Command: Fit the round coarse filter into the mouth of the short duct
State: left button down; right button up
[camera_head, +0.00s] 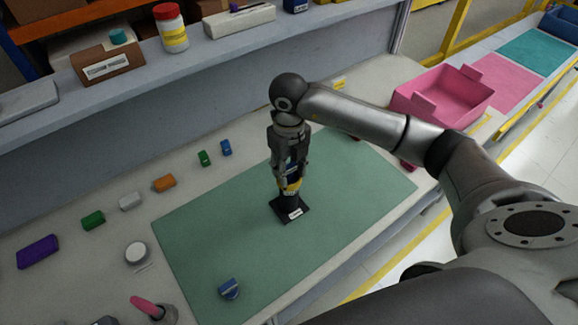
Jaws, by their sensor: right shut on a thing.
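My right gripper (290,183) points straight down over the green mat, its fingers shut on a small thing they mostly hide. A bit of blue shows between the fingers; it seems to be the round coarse filter, though its shape cannot be made out. Directly below is a black upright piece with a square foot and a white label, seemingly the short duct (291,208). A yellow band shows at its top, by the fingertips. The duct's mouth is hidden, so I cannot tell whether the held thing touches it or is inside. My left gripper is not in view.
The green mat (205,236) has a blue part (229,289) near its front edge. Left of it are a round white-topped piece (136,252), a pink-handled item (147,307) and several coloured blocks. A pink bin (442,96) stands back right. A shelf (130,97) runs behind.

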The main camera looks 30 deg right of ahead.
aim_at(289, 166)
jog(key=o, duration=0.8)
jog(key=shift+c, duration=0.2)
jog(key=shift+r+p, duration=0.2)
jog(key=shift+p, duration=0.15)
jog(key=shift+w+r+b, duration=0.1)
jog(key=shift+r+b, duration=0.2)
jog(key=shift+b, duration=0.05)
notch_tip(289, 166, up, 11)
jog(key=b, duration=0.2)
jog(key=shift+r+b, duration=0.15)
jog(key=shift+b, duration=0.2)
